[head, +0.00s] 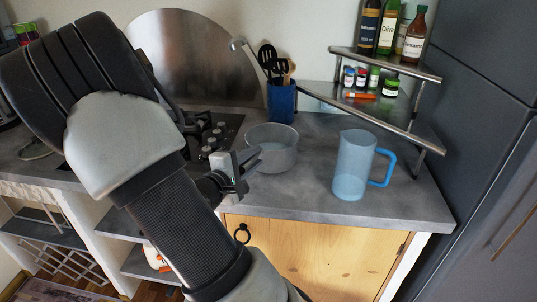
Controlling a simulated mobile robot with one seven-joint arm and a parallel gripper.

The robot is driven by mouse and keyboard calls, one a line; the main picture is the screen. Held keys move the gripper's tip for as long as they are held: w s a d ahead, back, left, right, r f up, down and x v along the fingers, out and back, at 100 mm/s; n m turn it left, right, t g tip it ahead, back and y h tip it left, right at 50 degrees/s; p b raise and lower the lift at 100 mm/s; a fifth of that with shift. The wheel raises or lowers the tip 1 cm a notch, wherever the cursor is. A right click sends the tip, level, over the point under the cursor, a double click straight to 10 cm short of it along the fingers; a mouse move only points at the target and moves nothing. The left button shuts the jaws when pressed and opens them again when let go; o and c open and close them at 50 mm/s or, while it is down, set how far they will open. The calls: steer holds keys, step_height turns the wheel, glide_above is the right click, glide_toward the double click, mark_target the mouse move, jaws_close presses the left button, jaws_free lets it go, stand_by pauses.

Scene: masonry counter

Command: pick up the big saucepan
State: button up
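The big saucepan (283,158) is a grey, round, open pot standing upright on the counter, right of the hob. No handle can be made out; my gripper covers part of its left side. My gripper (251,167) is at the pan's left front side, with its fingers apart. The upper finger overlaps the pan's edge in the picture; whether it touches cannot be told. Nothing is seen held between the fingers.
A clear blue jug (353,165) with a blue handle stands to the right. A blue utensil holder (282,102) stands behind the pan. A two-tier corner shelf (370,104) holds bottles and jars. The hob (222,128) lies left. Bare counter (300,195) lies in front.

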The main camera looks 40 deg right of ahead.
jaws_close()
stand_by(1.0)
steer(key=shift+r, duration=0.1)
